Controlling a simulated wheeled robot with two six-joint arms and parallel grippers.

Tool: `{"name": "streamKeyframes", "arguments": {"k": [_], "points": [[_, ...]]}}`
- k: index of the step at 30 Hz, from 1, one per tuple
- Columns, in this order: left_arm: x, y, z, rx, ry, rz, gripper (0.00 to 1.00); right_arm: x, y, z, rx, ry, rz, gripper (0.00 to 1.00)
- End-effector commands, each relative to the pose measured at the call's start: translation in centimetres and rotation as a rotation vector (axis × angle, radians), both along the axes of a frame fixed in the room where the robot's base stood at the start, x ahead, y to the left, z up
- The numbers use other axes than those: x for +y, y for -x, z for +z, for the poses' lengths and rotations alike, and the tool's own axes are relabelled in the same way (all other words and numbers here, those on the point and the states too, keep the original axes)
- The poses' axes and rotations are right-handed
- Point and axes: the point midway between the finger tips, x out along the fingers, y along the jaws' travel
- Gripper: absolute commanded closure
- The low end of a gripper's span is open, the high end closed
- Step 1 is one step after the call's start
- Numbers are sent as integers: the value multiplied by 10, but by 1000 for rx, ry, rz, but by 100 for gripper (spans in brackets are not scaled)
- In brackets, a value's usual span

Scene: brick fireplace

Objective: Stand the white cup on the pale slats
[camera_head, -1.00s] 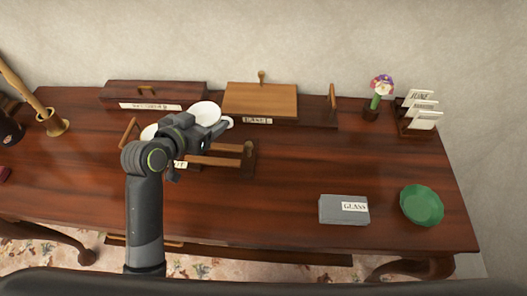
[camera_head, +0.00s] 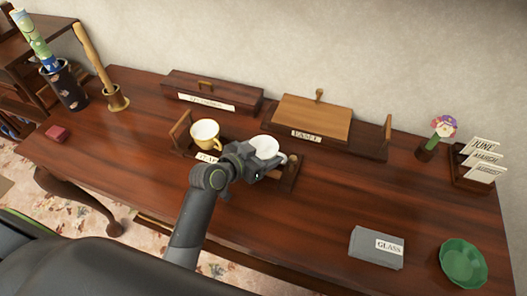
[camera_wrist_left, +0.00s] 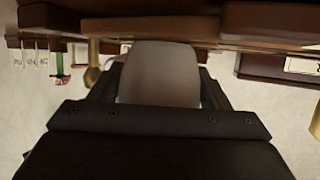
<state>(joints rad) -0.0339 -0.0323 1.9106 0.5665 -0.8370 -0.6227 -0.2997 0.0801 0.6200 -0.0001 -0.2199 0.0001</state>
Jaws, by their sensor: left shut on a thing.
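The white cup (camera_head: 264,146) is in my left gripper (camera_head: 268,164), which is shut on it. In the head view it is over the right part of a low dark rack, and the gripper hides its lower part. In the left wrist view the cup (camera_wrist_left: 160,75) fills the space between the two fingers. The pale slats of the rack are mostly hidden behind my gripper and arm. I cannot tell whether the cup touches them. A yellow cup with a white inside (camera_head: 205,133) stands at the rack's left end. My right gripper is not in view.
Behind the rack are a long dark box (camera_head: 213,90) and a stand with a brown board (camera_head: 315,117). A grey block labelled GLASS (camera_head: 376,248) and a green dish (camera_head: 463,262) are at the right. The table front (camera_head: 120,150) is clear at left.

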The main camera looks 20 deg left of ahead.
Motion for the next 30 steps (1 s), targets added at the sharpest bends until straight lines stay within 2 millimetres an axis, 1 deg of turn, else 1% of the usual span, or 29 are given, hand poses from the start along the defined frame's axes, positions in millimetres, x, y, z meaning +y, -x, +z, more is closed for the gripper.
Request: {"name": "streamKeyframes", "arguments": {"k": [3,7,8,12,19,23,26,30], "points": [[0,0,1,-1,0,0,55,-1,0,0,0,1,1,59],[0,0,-4,-1,0,0,55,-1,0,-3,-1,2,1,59],[0,0,-3,0,0,0,27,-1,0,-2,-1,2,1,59],[0,0,-3,0,0,-1,9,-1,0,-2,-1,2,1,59],[0,0,-2,0,0,-1,8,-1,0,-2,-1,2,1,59],[0,0,3,0,0,-1,8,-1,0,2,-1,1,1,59],[5,10,5,0,-1,0,8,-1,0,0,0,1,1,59],[15,30,13,0,-1,0,8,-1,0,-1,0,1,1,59]]}}
